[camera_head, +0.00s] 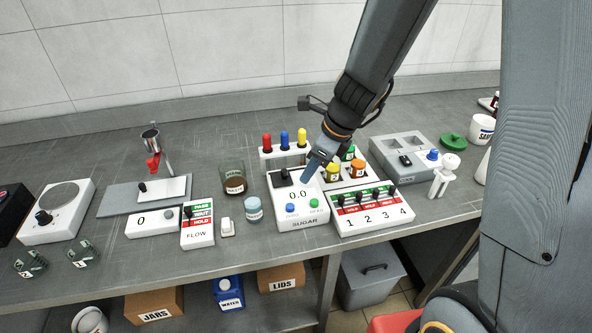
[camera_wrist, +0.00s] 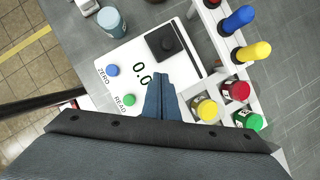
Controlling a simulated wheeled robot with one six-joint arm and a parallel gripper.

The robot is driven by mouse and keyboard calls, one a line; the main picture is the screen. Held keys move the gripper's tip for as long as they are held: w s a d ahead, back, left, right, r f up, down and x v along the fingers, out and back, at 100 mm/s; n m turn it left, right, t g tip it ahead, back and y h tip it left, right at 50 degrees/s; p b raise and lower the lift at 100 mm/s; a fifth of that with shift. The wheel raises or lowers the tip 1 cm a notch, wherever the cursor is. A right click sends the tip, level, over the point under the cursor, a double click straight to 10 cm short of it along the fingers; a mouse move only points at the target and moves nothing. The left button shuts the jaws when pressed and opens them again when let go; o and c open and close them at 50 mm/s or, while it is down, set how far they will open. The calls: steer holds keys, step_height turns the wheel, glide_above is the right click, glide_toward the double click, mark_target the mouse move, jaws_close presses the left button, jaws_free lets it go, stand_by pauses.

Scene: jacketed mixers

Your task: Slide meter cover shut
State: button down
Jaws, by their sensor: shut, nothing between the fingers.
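The white meter marked SUGAR (camera_head: 301,216) stands on the bench; its display reads 0.0, with blue ZERO and green READ buttons. In the wrist view the meter (camera_wrist: 134,52) lies under my fingertips. A dark square part with a raised black knob (camera_wrist: 168,42) sits at its far end, and it also shows in the head view (camera_head: 283,177). I cannot tell whether this cover is open or shut. My gripper (camera_head: 308,175) is shut and empty, pointing down over the meter beside the display. In the wrist view its fingertips (camera_wrist: 161,77) are a short way from the knob; contact is unclear.
A rack with red, blue and yellow-topped tubes (camera_head: 284,150) stands behind the meter. Coloured-lid jars (camera_head: 332,172) and a numbered switch panel (camera_head: 370,209) crowd its right side. Bare bench lies behind the rack.

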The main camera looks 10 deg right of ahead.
steer(key=v, duration=1)
steer(key=s+d+f+n+h, duration=0.2)
steer(key=s+n, duration=0.3)
steer(key=n, duration=0.7)
steer(key=s+d+f+n+h, duration=0.1)
steer(key=s+d+f+n, duration=0.3)
steer(key=n, duration=0.7)
steer(key=shift+s+d+n+g+h+b, duration=0.25)
steer(key=shift+s+n+g+h+b, duration=0.15)
steer(key=shift+s, duration=0.35)
